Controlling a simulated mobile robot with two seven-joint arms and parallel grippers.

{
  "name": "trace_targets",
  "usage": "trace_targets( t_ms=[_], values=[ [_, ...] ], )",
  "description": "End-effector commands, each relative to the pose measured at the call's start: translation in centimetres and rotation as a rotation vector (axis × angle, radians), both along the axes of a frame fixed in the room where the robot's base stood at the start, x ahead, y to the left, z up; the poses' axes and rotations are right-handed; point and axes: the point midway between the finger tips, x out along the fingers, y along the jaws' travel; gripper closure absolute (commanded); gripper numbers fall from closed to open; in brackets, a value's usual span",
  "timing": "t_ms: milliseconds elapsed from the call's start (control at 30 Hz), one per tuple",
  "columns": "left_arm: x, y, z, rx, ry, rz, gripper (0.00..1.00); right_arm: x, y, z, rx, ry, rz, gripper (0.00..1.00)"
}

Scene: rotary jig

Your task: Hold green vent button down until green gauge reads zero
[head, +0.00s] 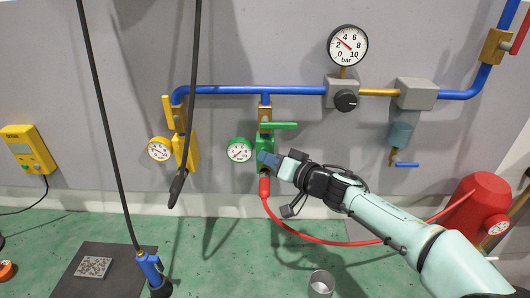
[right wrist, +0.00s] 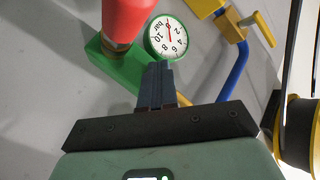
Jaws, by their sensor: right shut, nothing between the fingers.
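The green gauge (head: 239,150) is a round white dial with a green rim, left of the green valve block (head: 265,143). In the right wrist view the gauge (right wrist: 167,38) is turned, and its red needle appears to point near 0. The green block (right wrist: 112,62) lies just beyond my fingers there. My right gripper (head: 266,159) is shut and empty, its fingertips at the front of the green block; it also shows in the wrist view (right wrist: 155,85). I cannot see the vent button; the fingertips may cover it. Whether they touch or press it is unclear. My left gripper is out of view.
A red hose fitting (head: 264,187) hangs below the block, its hose running to a red tank (head: 478,207). A green lever (head: 279,125) sits above my fingers. A yellow gauge (head: 159,149) and yellow block (head: 188,151) are left. Dark cables hang in front.

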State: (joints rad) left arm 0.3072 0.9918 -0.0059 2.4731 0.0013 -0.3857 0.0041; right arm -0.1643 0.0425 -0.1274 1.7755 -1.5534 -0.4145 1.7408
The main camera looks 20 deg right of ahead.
Motion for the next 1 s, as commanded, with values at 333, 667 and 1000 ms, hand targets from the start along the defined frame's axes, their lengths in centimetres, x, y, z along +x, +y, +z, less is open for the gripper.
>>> trace_targets(
  t_ms=[333,667,1000],
  values=[
    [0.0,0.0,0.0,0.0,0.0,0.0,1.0,0.0,-0.1,0.0,0.0,0.0,-0.002,1.0],
    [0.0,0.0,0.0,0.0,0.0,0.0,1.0,0.0,-0.1,0.0,0.0,0.0,-0.002,1.0],
    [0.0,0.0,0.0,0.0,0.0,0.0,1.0,-1.1,0.2,0.0,0.0,0.001,-0.002,1.0]
  ],
)
